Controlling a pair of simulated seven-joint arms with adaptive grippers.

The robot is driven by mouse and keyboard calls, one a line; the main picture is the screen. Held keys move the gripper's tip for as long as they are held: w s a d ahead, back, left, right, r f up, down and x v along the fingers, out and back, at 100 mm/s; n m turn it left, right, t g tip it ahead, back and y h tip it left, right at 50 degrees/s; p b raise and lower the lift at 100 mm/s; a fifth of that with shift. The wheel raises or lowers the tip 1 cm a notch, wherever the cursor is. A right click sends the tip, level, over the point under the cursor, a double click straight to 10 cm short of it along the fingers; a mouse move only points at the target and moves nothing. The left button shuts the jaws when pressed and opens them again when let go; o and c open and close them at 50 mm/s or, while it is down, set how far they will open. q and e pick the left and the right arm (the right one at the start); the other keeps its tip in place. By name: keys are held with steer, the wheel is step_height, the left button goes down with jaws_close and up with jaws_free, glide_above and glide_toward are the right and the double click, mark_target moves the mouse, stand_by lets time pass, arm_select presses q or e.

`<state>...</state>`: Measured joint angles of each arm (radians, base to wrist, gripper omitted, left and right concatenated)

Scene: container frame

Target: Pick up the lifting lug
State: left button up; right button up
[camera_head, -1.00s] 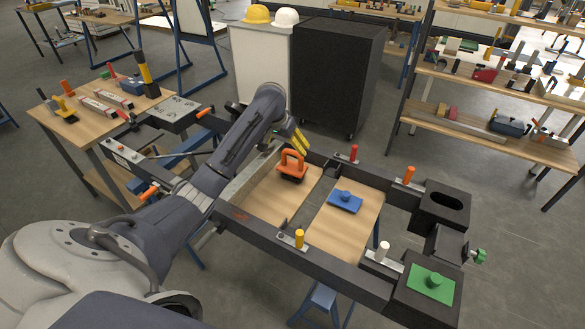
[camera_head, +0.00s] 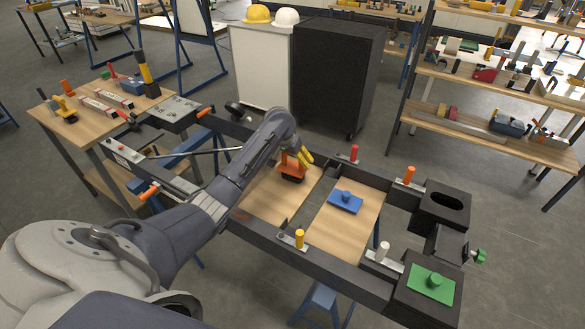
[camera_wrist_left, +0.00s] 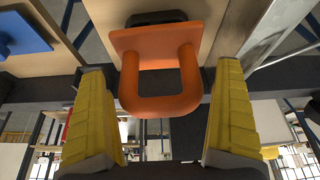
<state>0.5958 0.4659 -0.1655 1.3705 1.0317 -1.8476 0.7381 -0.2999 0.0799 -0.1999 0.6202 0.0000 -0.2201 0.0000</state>
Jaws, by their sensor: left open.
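The orange lifting lug (camera_head: 292,171) stands on the left wooden panel (camera_head: 262,202) inside the dark frame, in the head view. It has a loop handle on a flat plate with a dark base. In the left wrist view the lug (camera_wrist_left: 160,107) shows its loop pointing toward the gripper. My left gripper (camera_head: 306,156) has yellow fingers and is at the lug, partly covering it in the head view. In the wrist view the open fingers (camera_wrist_left: 160,118) lie on either side of the loop, with gaps on both sides. My right gripper is not in view.
A blue knobbed plate (camera_head: 345,202) sits on the right wooden panel. Red, orange, yellow and white handled clamps stand along the dark frame (camera_head: 318,268). A green knobbed plate (camera_head: 432,285) is at the front right corner. A black cabinet (camera_head: 337,75) stands behind.

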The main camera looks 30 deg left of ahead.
arm_select(q)
steer(key=shift+w+f, duration=0.15)
steer(key=shift+f, duration=0.15)
steer(key=shift+c, duration=0.6)
steer(key=c, duration=1.5)
steer(key=shift+r, duration=0.15)
steer(key=shift+w+r, duration=0.1)
steer(key=shift+c, duration=0.3)
